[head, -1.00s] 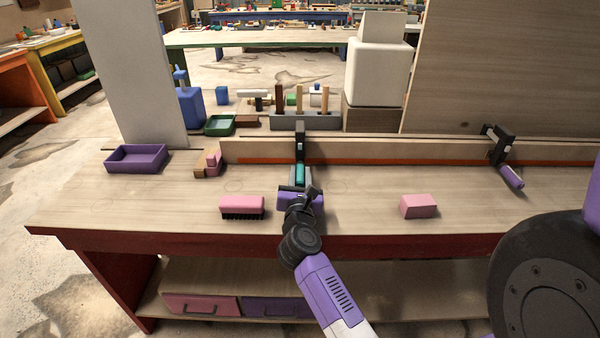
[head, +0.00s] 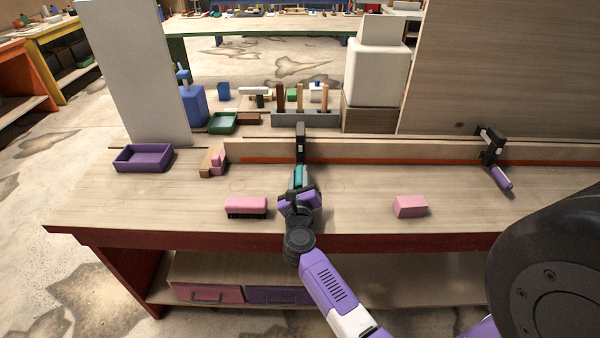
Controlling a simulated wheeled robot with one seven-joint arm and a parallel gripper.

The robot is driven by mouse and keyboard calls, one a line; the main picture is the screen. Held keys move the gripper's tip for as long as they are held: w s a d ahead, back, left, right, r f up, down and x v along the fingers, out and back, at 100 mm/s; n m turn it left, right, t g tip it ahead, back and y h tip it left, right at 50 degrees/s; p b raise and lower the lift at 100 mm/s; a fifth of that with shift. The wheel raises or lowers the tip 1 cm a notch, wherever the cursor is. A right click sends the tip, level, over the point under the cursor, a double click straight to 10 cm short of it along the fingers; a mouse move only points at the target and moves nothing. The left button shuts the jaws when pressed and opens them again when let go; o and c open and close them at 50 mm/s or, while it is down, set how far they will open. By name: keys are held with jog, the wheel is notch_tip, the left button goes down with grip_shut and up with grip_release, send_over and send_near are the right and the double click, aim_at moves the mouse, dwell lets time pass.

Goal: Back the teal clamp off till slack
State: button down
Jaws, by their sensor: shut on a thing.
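The teal clamp has a black bar (head: 300,144) standing over the front of the long wooden stringer (head: 400,153). Its teal handle (head: 299,174) points toward me, above the bench. My gripper (head: 299,185) is at the near end of this handle and is shut on it. The fingers hide the near part of the handle. My gripper is tilted relative to the bench. I cannot see whether the clamp's pad presses on the wood. A second clamp with a purple handle (head: 501,177) sits on the stringer at the right.
A pink brush (head: 246,206) lies just left of my gripper and a pink block (head: 410,206) lies to the right. A purple tray (head: 143,158) is at the bench's left. A rack of wooden-handled tools (head: 305,118) stands behind the stringer. Bench top (head: 350,205) between is clear.

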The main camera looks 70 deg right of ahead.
dwell(0.4)
jog(key=c, duration=1.1)
grip_release()
jog(key=shift+c, duration=0.2)
jog(key=shift+b+v, duration=0.3)
jog(key=shift+v, duration=3.6)
